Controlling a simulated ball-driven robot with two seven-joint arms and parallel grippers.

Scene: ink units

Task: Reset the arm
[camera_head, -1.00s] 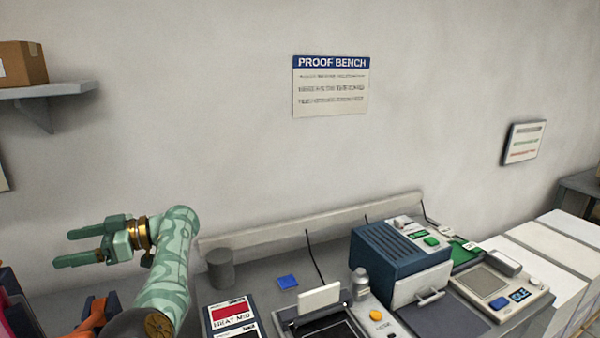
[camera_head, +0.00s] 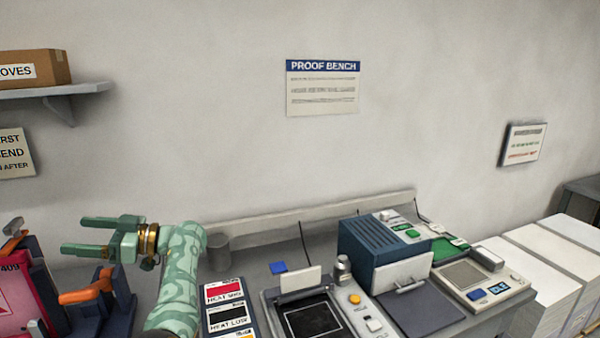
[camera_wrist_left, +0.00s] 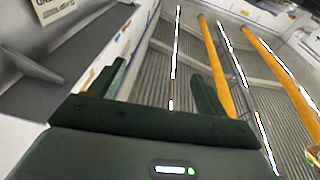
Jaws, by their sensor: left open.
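My left gripper (camera_head: 88,236) is open and empty in the head view. It is raised at the left end of the bench, its two green fingers pointing left, on a green patterned arm. In the left wrist view the two dark fingers (camera_wrist_left: 160,88) stand wide apart with nothing between them. My right gripper does not show in either view.
Below the gripper are an orange-handled tool (camera_head: 88,290) in a dark stand and a pink container (camera_head: 22,298). The bench holds label cards (camera_head: 226,308), a black-screened device (camera_head: 312,318), a blue box unit (camera_head: 375,248) and a scale (camera_head: 480,285). A shelf with a box (camera_head: 35,69) hangs above.

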